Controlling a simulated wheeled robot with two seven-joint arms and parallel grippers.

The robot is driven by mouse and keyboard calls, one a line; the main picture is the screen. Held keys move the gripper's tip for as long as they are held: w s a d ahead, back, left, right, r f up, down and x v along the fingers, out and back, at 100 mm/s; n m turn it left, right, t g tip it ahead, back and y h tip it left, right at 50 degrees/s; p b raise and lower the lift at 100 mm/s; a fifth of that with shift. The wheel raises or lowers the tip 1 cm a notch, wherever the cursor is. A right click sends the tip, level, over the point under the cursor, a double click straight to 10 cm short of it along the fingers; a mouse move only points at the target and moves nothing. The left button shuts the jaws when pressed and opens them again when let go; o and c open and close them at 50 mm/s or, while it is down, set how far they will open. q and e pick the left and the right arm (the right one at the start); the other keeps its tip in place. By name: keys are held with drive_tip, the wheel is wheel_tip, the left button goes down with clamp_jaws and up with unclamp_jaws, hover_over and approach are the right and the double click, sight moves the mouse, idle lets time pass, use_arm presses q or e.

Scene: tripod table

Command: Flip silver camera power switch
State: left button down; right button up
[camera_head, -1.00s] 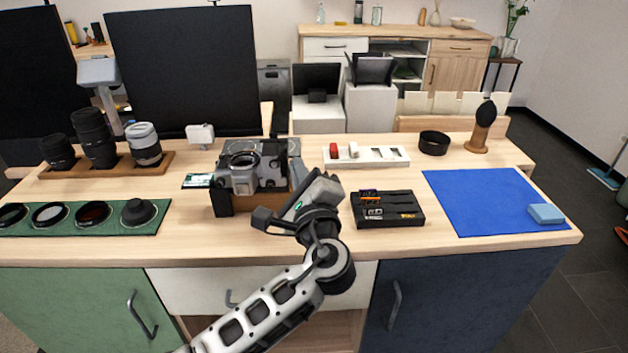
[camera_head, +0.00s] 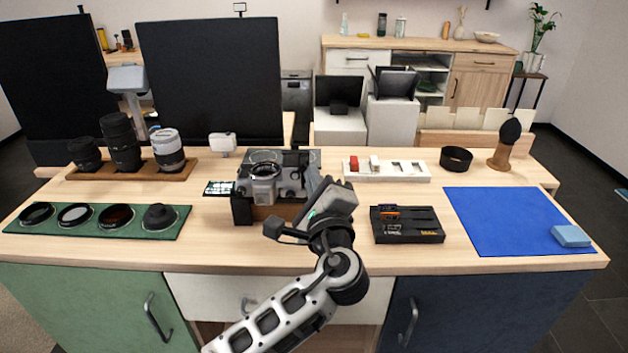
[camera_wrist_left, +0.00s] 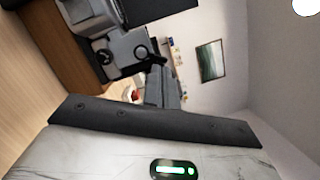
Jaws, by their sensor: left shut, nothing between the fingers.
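The silver camera (camera_head: 263,187) with black parts stands upright on a wooden block on the table, left of centre in the head view. Its silver and dark body shows close up at the upper left of the left wrist view (camera_wrist_left: 126,46), with a round dark dial or knob. I cannot make out which part is the power switch. My left gripper (camera_head: 322,192) is just right of and in front of the camera. In the left wrist view its grey fingers (camera_wrist_left: 162,86) are shut and empty, close to the camera's edge; I cannot tell whether they touch it.
A lens rack (camera_head: 180,173) and a green filter mat (camera_head: 100,231) lie left. A black tray (camera_head: 408,237) of small items, a white battery holder (camera_head: 415,178), a blue cloth (camera_head: 500,215) and a brush stand (camera_head: 501,155) are right. The front middle of the tabletop is mostly clear.

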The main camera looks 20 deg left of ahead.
use_arm(q)
drive_tip(key=shift+r+n, duration=0.2)
drive_tip(key=shift+n, duration=0.6)
drive_tip(key=shift+a+r+n+g, duration=0.15)
drive_tip(key=shift+n+g, duration=0.25)
drive_tip(key=shift+n, duration=0.1)
drive_tip(key=shift+s+a+r+n+g, duration=0.1)
drive_tip(key=shift+a+r+n+g, duration=0.1)
drive_tip(key=shift+n, duration=0.65)
drive_tip(key=shift+s+a+r+n+g, duration=0.1)
drive_tip(key=shift+r+n, duration=0.1)
drive_tip(key=shift+n, duration=0.65)
drive_tip(key=shift+w, duration=0.1)
